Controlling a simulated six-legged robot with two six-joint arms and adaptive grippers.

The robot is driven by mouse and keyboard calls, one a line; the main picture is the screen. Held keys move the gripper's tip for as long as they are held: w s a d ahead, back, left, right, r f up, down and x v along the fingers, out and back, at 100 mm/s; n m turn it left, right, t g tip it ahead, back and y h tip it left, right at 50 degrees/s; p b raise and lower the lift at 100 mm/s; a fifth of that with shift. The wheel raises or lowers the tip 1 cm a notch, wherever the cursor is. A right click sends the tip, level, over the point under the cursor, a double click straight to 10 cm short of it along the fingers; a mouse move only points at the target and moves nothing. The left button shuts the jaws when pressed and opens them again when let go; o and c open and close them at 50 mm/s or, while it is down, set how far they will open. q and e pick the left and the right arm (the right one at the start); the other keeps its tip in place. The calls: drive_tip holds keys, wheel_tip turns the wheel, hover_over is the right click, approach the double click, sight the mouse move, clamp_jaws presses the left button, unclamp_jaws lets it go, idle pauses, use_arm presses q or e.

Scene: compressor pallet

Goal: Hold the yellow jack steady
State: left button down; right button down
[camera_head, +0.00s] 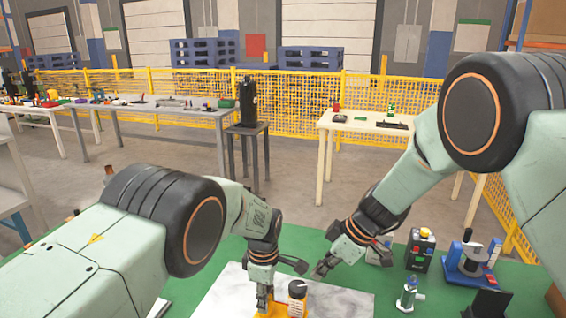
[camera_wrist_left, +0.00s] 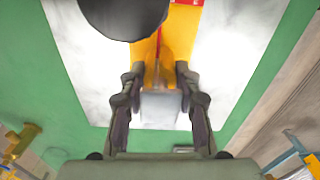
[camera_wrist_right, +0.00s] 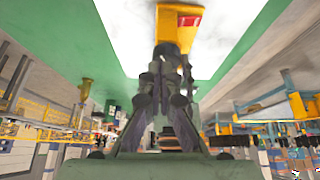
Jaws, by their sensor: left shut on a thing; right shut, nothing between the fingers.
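The yellow jack (camera_head: 270,311) stands on a pale plate on the green bench top, at the bottom of the head view. My left gripper (camera_head: 263,303) is shut on it from above. In the left wrist view the fingers (camera_wrist_left: 160,88) lie on both sides of the yellow body (camera_wrist_left: 180,45). A dark round-topped cylinder (camera_head: 297,289) is at the jack's right side and partly hides it. My right gripper (camera_head: 320,274) is shut and empty, up and right of the cylinder. In the right wrist view the jack (camera_wrist_right: 178,28) shows beyond the closed fingertips (camera_wrist_right: 170,52); I cannot tell whether they touch.
The pale plate (camera_head: 345,300) has bare room right of the jack. On the green bench (camera_head: 315,240) to the right stand a small bottle-like fitting (camera_head: 409,291), a dark box with a yellow knob (camera_head: 421,250) and a blue-framed device (camera_head: 470,262). Yellow fencing (camera_head: 300,97) stands behind.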

drive_tip(key=shift+f, duration=2.05)
drive_tip(key=shift+a, duration=0.3)
drive_tip(key=shift+s+a, duration=0.3)
drive_tip(key=shift+s, duration=0.55)
drive_tip(key=shift+s+d, duration=0.1)
drive_tip(key=shift+d, duration=0.1)
approach(304, 302)
drive_tip(key=shift+a+r, duration=0.75)
drive_tip(key=shift+r, duration=0.35)
drive_tip(key=shift+w, duration=0.4)
